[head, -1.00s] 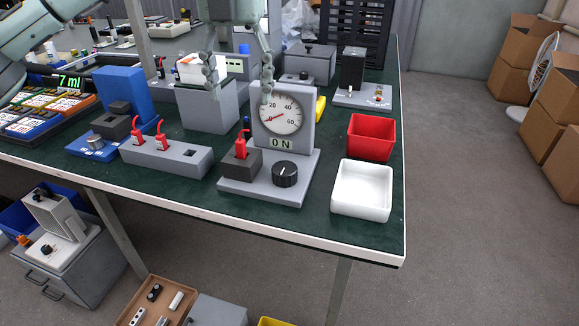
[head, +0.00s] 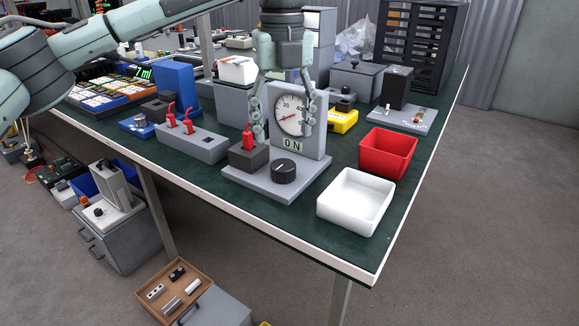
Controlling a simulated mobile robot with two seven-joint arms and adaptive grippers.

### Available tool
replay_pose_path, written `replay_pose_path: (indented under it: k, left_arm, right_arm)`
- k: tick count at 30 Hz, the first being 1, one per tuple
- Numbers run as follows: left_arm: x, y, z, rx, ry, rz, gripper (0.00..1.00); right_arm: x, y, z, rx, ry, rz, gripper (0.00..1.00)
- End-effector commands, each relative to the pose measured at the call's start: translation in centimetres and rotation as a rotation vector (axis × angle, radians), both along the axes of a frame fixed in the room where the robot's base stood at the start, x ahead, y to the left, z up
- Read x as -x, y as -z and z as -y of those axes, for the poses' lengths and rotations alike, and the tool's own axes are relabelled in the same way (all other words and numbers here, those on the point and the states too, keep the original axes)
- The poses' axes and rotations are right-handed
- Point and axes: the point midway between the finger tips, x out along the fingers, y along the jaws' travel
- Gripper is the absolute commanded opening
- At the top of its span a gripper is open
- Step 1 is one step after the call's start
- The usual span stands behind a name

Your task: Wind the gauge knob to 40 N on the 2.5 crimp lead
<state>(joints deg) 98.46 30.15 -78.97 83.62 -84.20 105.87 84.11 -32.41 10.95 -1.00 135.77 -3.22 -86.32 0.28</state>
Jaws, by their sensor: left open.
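The pull gauge (head: 313,137) stands on the bench with a round dial (head: 290,114) and a display reading "0 N". Its black knob (head: 283,171) is on the base plate in front of the dial. A red crimp lead (head: 248,139) stands upright in the dark block (head: 247,158) left of the knob. Two more red leads (head: 171,110) (head: 188,122) stand in a grey holder (head: 197,144). My right gripper is not in view.
A red bin (head: 388,154) and a white tray (head: 355,199) stand right of the gauge near the bench edge. A yellow object (head: 343,121) and a black block device (head: 399,88) are behind. Green bench surface is bare in front.

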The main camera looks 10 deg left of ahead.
Motion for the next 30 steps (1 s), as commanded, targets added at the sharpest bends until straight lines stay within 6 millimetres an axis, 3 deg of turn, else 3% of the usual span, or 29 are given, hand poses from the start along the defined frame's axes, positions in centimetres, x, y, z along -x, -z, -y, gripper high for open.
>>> replay_pose_path:
  k: [15, 26, 30]
  left_arm:
    - [0.0, 6.9, 0.0, -0.001, -0.001, -0.002, 0.61]
    - [0.0, 7.7, 0.0, -0.001, -0.001, 0.0, 0.61]
    - [0.0, 7.7, 0.0, -0.001, 0.0, 0.0, 0.47]
  right_arm:
    - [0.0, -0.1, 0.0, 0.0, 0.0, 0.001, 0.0]
    - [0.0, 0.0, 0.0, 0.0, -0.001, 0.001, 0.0]
    - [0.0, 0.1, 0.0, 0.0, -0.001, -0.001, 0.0]
